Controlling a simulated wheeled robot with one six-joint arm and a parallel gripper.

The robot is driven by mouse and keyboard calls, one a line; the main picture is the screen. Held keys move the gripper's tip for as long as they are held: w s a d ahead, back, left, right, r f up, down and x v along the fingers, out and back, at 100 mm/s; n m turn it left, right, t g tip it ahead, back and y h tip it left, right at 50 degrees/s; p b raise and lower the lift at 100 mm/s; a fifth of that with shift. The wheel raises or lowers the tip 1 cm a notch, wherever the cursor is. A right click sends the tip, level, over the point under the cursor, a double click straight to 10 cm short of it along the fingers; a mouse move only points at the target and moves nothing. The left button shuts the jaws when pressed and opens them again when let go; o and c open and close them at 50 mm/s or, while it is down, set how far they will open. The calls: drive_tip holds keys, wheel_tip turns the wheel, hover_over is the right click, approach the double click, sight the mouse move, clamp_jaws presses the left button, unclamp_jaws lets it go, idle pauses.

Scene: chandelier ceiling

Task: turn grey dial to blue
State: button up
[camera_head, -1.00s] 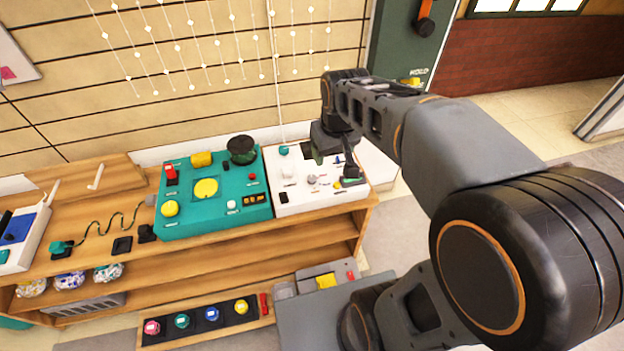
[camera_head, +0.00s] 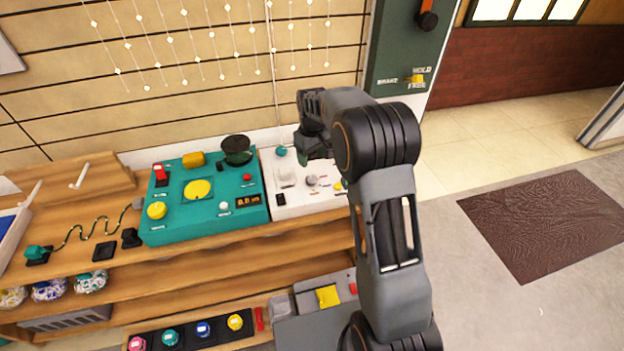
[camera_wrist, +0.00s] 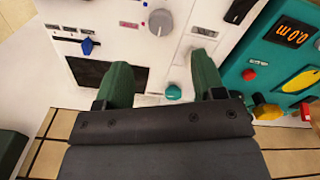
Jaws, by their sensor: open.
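The grey dial (camera_wrist: 160,21) is a round knob on a white panel, near the top middle of the wrist view. In the head view the grey dial (camera_head: 311,181) sits on the white panel (camera_head: 290,207), just below my gripper (camera_head: 316,152). In the wrist view my gripper (camera_wrist: 161,60) is open and empty, its two green fingers spread apart. The fingers are apart from the dial, which lies beyond the tips. A small blue lever (camera_wrist: 88,46) is left of the dial. My arm hides the right part of the panel in the head view.
A teal knob (camera_wrist: 173,92) shows between my fingers. The teal console (camera_head: 205,215) with a red switch and yellow buttons adjoins the panel. A dark mat (camera_head: 545,225) lies on open floor to the right.

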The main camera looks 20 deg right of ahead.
sight(311, 179)
wheel_tip(311, 179, down, 10)
drive_tip(key=shift+r+b, duration=0.15)
drive_tip(key=shift+b, duration=0.4)
drive_tip(key=shift+c, duration=0.4)
drive_tip(key=c, duration=0.8)
drive_tip(key=shift+c, duration=0.2)
drive_tip(key=shift+m, duration=0.3)
drive_tip(key=m+p, duration=0.1)
drive_tip(key=m, duration=0.4)
drive_tip(key=shift+a, duration=0.15)
drive_tip(key=m, duration=0.6)
drive_tip(key=shift+a+p, duration=0.1)
drive_tip(key=shift+p, duration=0.3)
drive_tip(key=shift+m, duration=0.3)
